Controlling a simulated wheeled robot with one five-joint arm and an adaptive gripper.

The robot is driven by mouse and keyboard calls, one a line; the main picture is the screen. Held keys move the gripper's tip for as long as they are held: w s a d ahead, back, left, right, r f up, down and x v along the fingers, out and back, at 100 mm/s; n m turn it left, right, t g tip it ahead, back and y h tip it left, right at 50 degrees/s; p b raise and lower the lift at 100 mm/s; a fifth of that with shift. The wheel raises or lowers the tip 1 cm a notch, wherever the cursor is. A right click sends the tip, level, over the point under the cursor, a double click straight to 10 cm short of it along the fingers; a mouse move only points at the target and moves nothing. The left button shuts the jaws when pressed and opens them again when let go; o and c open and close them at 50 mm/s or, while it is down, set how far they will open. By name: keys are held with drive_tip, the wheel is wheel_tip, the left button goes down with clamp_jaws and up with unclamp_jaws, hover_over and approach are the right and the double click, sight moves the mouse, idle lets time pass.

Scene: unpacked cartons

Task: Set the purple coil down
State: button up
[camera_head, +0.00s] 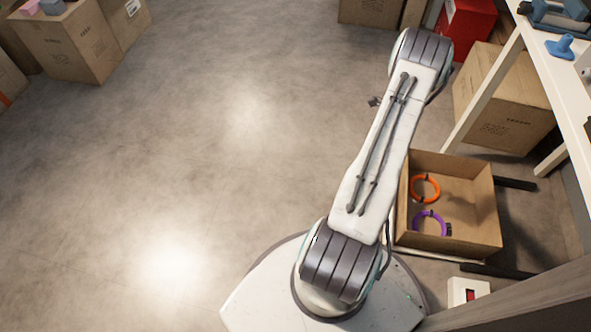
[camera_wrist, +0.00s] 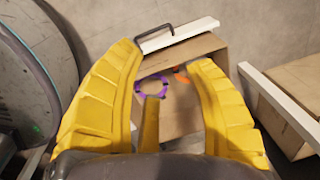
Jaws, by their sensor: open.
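The purple coil (camera_head: 414,222) lies in an open cardboard box (camera_head: 479,244) beside my base in the head view. In the wrist view the purple coil (camera_wrist: 151,77) appears between my yellow fingers, and the box (camera_wrist: 207,46) shows behind it. My gripper (camera_wrist: 168,55) is open, with its fingers spread apart and nothing held between them. The coil looks beyond the fingertips, and part of it is hidden by the gripper. My gripper is not visible in the head view, where my arm's links hide that area.
An orange ring (camera_head: 414,188) lies in the same box, behind the purple coil. A white table (camera_head: 541,58) stands at the right with a blue object (camera_head: 562,47) on it. A closed carton (camera_head: 508,97) stands under it.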

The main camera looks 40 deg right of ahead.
drive_tip(key=w+a+r+n, duration=0.4)
drive_tip(key=a+r+n, duration=0.1)
drive_tip(key=a+r, duration=0.25)
drive_tip(key=w+a+r+n+t, duration=0.1)
drive_tip(key=w+a+r+n, duration=0.25)
drive_tip(key=a+r, duration=0.45)
drive_tip(key=w+a+r+n, duration=0.3)
drive_tip(key=a+r+n, duration=0.25)
drive_tip(key=a, duration=0.35)
drive_tip(key=s+a+r+n, duration=0.3)
drive_tip(key=s+a+n, duration=0.4)
drive_tip(key=a, duration=0.4)
drive_tip(key=s+a+r+n+t+y, duration=0.1)
drive_tip(key=s+a+r+n, duration=0.3)
drive_tip(key=s+a+n, duration=0.4)
drive_tip(key=a, duration=0.3)
drive_tip(key=shift+r, duration=0.15)
drive_tip(key=shift+w+d, duration=0.1)
